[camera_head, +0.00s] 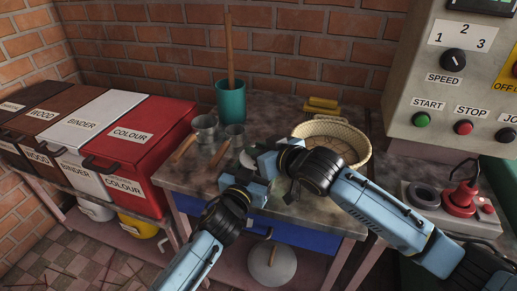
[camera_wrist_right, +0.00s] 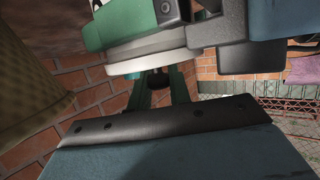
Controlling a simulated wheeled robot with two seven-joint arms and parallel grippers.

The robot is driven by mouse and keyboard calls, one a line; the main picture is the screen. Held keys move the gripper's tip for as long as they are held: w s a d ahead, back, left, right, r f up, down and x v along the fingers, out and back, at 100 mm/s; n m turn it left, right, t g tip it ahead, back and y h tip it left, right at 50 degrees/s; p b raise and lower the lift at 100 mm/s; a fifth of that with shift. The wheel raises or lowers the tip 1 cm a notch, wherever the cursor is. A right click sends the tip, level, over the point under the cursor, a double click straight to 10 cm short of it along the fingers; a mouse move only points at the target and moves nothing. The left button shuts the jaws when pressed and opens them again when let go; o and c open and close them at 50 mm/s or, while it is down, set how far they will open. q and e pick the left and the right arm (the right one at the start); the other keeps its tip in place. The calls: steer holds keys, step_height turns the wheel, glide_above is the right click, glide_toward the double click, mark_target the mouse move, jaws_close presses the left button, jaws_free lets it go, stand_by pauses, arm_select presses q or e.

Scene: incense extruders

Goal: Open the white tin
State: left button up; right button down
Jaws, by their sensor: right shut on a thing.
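The white tin (camera_head: 97,125), labelled BINDER, stands on the left bench between the brown tin and the red tin. Its lid is down and its front handle shows. My right gripper (camera_head: 250,157) is over the middle table, well to the right of the tin, shut on a pale, round-edged thing (camera_wrist_right: 150,66). Fingers and arm hide much of that thing. It also shows as a small pale patch in the head view (camera_head: 245,160). My left gripper (camera_head: 255,184) is just below and close to the right one. Its fingertips are unclear.
The red COLOUR tin (camera_head: 140,133) stands between the white tin and the middle table. A teal pot (camera_head: 231,101) with a wooden stick, metal cups (camera_head: 205,127) and a woven basket (camera_head: 352,140) stand on the table. The control panel (camera_head: 450,75) is at right.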

steer(key=shift+r, duration=0.1)
stand_by(0.3)
steer(key=shift+r, duration=1.05)
steer(key=shift+r, duration=2)
arm_select(q)
steer(key=o, duration=1.4)
steer(key=shift+o, duration=0.2)
